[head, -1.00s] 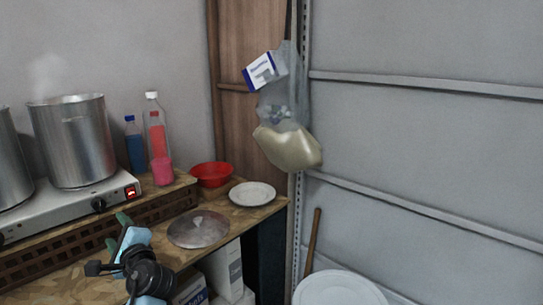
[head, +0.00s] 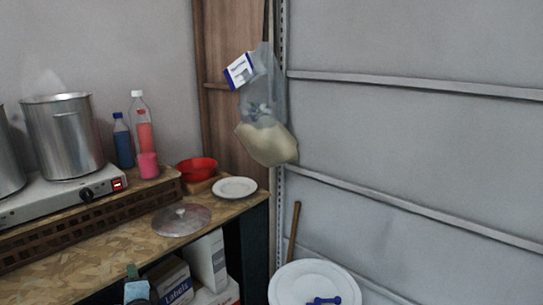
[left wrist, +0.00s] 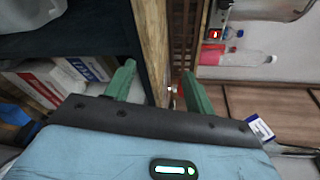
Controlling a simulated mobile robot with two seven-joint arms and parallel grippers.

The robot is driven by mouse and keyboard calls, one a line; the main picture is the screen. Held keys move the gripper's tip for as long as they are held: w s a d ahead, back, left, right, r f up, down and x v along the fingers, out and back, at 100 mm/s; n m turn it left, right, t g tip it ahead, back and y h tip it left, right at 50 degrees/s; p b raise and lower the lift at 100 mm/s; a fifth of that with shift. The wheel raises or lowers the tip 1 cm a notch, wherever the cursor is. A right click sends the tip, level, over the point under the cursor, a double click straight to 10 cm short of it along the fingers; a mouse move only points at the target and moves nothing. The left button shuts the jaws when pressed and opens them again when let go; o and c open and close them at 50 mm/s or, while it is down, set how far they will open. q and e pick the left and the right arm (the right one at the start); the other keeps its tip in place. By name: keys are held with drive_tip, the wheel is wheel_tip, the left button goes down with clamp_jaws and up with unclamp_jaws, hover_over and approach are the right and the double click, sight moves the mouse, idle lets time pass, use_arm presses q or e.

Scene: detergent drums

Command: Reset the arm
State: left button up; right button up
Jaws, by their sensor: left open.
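My left gripper (left wrist: 158,70) shows in the left wrist view with its two green fingers spread apart and nothing held between them. The wooden table edge passes behind the gap. In the head view only a small part of my left arm shows at the bottom edge, with a green finger (head: 132,270) and a blue cover (head: 137,291) in front of the table's front edge. My right gripper is in neither view.
The wooden table (head: 100,255) carries a hot plate (head: 60,205) with steaming pots, bottles, a red bowl (head: 197,168), a plate (head: 235,187) and a metal lid (head: 182,220). Boxes (head: 207,262) sit below. A white drum (head: 300,283) with a blue item (head: 322,301) on its lid stands right.

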use_arm(q)
drive_tip(key=s+d+f+n+g+h, duration=0.1)
drive_tip(key=s+d+f+n+h, duration=0.25)
drive_tip(key=s+f, duration=0.55)
drive_tip(key=s+d+f+n+g+h, duration=0.15)
drive_tip(key=s+d+f+h, duration=0.3)
drive_tip(key=s+f, duration=0.45)
drive_tip(key=s+d+f+n+h, duration=0.1)
drive_tip(key=s+d+f+n, duration=0.1)
drive_tip(key=s, duration=0.5)
drive_tip(key=s+d+f+n+g+h, duration=0.1)
drive_tip(key=s+d+f+n+h, duration=0.1)
drive_tip(key=s, duration=0.6)
wheel_tip(320, 180, down, 2)
drive_tip(key=d+n, duration=0.1)
drive_tip(key=n, duration=0.2)
drive_tip(key=shift+d+f, duration=0.25)
drive_tip(key=shift+d, duration=0.1)
drive_tip(key=shift+s, duration=0.1)
